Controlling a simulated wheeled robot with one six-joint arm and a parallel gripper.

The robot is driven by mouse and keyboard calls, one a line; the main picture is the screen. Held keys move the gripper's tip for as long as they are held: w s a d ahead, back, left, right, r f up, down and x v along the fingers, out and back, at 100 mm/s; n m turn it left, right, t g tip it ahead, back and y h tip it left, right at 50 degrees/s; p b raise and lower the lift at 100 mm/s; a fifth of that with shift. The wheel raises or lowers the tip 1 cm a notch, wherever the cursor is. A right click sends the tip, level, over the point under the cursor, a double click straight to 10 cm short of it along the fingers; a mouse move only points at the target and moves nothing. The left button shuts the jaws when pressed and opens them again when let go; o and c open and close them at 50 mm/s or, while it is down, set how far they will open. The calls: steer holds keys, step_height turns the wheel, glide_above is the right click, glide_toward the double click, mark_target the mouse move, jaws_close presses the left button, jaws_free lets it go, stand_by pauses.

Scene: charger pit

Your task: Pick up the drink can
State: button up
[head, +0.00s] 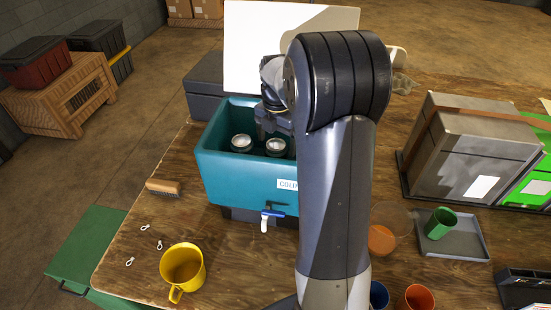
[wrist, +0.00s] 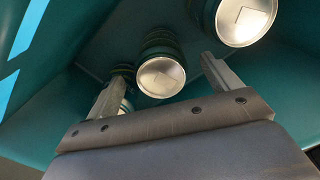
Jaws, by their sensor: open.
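Several drink cans stand inside a teal cooler (head: 238,182) on the wooden table. In the head view, one silver-topped can (head: 241,142) is at the left and another can (head: 275,148) is just below my gripper (head: 274,128). My gripper is open and reaches down into the cooler. In the wrist view, a green-sided can (wrist: 161,76) shows its silver top between the two spread fingers; I cannot tell whether they touch it. Another can (wrist: 243,18) is beyond the right fingertip. A further can is partly hidden behind the left finger.
The cooler's walls close in around the cans, and its white lid (head: 252,50) stands open behind. A yellow mug (head: 183,270), a brush (head: 163,187) and a grey tray (head: 462,240) with a green cup (head: 440,223) are on the table.

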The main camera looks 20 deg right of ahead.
steer(key=f, duration=0.3)
steer(key=f+p, duration=0.1)
steer(key=f, duration=0.1)
steer(key=shift+s+a, duration=0.15)
steer(key=shift+a, duration=0.1)
steer(key=shift+c, duration=0.4)
steer(key=c, duration=1.2)
steer(key=shift+c, duration=0.2)
